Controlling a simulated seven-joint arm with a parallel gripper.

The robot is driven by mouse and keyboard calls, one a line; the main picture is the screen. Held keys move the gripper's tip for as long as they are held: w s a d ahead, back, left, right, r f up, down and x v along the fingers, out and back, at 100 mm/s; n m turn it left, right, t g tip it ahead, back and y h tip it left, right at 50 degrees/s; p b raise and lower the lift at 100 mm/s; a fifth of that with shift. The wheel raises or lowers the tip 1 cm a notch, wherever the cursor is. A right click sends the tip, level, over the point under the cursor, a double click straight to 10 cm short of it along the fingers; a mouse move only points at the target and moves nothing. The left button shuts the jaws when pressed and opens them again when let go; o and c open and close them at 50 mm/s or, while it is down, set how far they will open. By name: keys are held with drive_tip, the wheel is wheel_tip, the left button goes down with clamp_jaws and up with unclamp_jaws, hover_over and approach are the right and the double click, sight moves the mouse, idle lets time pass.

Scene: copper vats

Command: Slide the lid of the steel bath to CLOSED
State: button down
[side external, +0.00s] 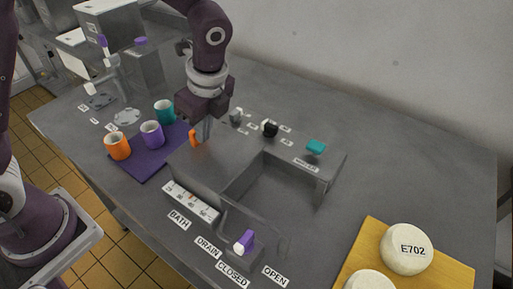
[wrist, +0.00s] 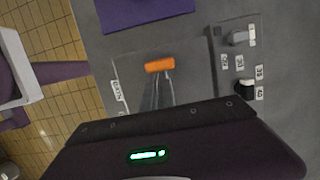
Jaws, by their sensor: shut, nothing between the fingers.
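The steel bath (side external: 325,190) is a grey box in the middle of the bench in the side view, with its right part uncovered. A flat grey panel, apparently the lid (side external: 222,163), covers its left part. An orange handle (side external: 194,138) stands on the panel's far left part; it also shows in the wrist view (wrist: 159,65). My gripper (side external: 203,138) points down right beside the orange handle, its fingers together and empty. In the wrist view my fingertips (wrist: 158,76) end at the handle's edge; I cannot tell whether they touch it.
Small knobs (side external: 269,129) and a teal block (side external: 316,147) sit behind the bath. A purple-and-white handle (side external: 245,241) is in front, near DRAIN, CLOSED and OPEN labels. Pale rounds (side external: 407,248) lie on a yellow board.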

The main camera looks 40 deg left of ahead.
sight(216, 153)
drive_tip(key=d, duration=0.4)
drive_tip(key=a+v, duration=0.1)
drive_tip(key=v, duration=0.9)
drive_tip(key=s+a+r+n+t+h, duration=0.1)
drive_tip(key=s+a+n, duration=0.3)
drive_tip(key=s+n, duration=0.5)
drive_tip(key=s+a+r+n+t+h, duration=0.1)
drive_tip(key=s+a+r+n+t, duration=0.2)
drive_tip(key=s+n, duration=0.6)
drive_tip(key=a+t, duration=0.1)
drive_tip(key=a, duration=0.1)
drive_tip(key=shift+s+a+r+t+h, duration=0.25)
drive_tip(key=shift+s+a+t+h, duration=0.05)
drive_tip(key=shift+s+h, duration=0.1)
